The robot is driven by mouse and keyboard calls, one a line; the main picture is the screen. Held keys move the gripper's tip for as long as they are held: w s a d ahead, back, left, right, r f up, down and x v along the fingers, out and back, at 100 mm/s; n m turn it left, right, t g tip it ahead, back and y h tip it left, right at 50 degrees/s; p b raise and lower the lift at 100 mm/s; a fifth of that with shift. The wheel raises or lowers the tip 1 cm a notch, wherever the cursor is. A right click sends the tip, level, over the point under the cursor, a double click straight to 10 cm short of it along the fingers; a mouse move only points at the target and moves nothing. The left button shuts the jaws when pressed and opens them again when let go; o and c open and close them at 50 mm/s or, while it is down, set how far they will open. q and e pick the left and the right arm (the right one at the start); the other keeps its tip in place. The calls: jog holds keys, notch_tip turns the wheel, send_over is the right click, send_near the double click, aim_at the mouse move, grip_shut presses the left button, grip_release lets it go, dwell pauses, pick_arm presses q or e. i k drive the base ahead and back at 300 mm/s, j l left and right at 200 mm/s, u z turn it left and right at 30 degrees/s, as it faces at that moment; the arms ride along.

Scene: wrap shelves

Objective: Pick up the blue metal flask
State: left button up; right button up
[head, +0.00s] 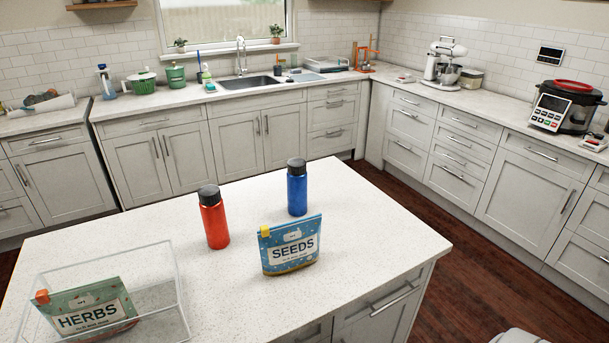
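The blue metal flask (297,188) stands upright on the white speckled island counter (350,220), with a black cap on top. It is near the far edge of the island, behind the seeds pouch. The pouch's top edge comes close to the flask's base in the picture. Neither of my grippers can be made out in the head view. A pale rounded shape shows at the bottom right edge, and I cannot tell what it is.
A red flask (215,220) with a black cap stands left of the blue one. A blue seeds pouch (290,246) stands in front. A clear bin (172,275) holding a herbs pouch (88,310) is at front left. The island's right part is clear.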

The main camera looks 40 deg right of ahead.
aim_at(297, 185)
jog(key=z, duration=1.15)
